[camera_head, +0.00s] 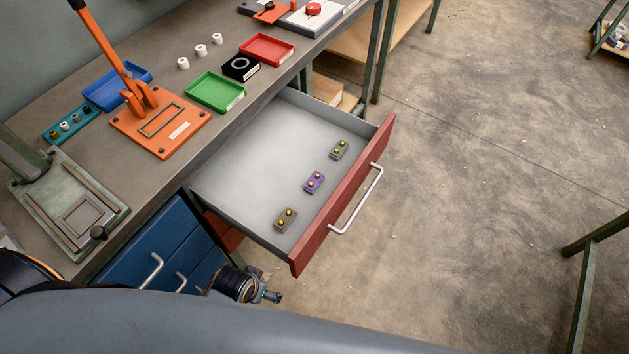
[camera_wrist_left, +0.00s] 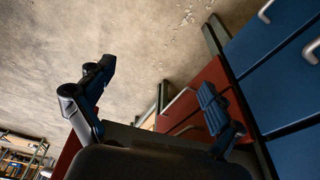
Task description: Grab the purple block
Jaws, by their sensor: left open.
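The purple block (camera_head: 314,183) lies in the open drawer (camera_head: 245,157), near its red front panel (camera_head: 345,200). It has yellow knobs on top and sits between a green block (camera_head: 339,150) and a brown block (camera_head: 285,220). My left gripper (camera_head: 270,296) is low beside the blue drawers, outside and below the open drawer, apart from the block. In the left wrist view its fingers (camera_wrist_left: 156,75) are spread and empty, with floor and drawer fronts beyond. The purple block is not visible there. My right gripper is not in view.
The drawer has a silver handle (camera_head: 357,201) and is otherwise bare. The workbench (camera_head: 90,150) carries an orange press (camera_head: 160,122), a green tray (camera_head: 215,91), a red tray (camera_head: 267,49) and a blue tray (camera_head: 117,89). Blue drawers (camera_head: 160,255) are closed. Floor right of the drawer is clear.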

